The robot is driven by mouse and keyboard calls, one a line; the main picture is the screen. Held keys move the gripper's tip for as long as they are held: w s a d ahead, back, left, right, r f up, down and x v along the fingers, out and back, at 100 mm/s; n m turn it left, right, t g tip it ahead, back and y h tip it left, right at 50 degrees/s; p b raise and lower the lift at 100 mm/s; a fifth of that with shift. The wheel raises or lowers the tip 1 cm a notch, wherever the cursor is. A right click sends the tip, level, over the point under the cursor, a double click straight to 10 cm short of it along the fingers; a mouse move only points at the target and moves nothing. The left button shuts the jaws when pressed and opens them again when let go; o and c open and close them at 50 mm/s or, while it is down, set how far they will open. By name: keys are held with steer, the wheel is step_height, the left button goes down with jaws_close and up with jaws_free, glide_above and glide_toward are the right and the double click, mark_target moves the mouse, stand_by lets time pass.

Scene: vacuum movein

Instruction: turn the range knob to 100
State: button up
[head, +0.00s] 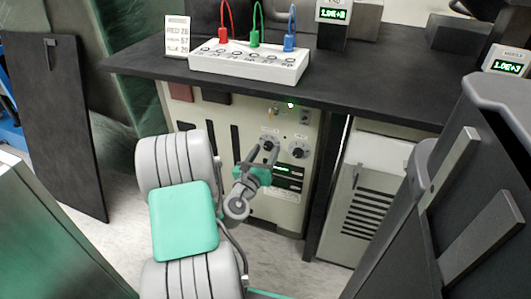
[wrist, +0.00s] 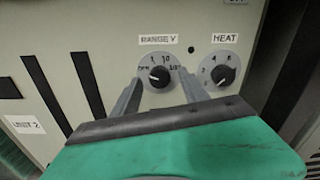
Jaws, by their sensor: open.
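In the wrist view the black range knob (wrist: 159,75) sits on a grey dial under the label "RANGE V". The dial reads OFF, 1, 10 and, at the right, a partly hidden mark that looks like 100. A light pointer mark on the knob seems to face left, towards OFF; it is small. My gripper (wrist: 160,88) is open, with one finger on each side of the knob. I cannot tell whether the fingers touch it. In the head view my gripper (head: 262,151) is in front of the panel and partly covers the range knob.
The HEAT knob (wrist: 223,75) is close to the right finger, and it also shows in the head view (head: 299,150). The black tabletop (head: 390,88) overhangs the panel. On it stands a white box (head: 249,62) with red, green and blue leads.

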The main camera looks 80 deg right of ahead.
steer(key=shift+d, duration=0.2)
jaws_close()
stand_by(0.5)
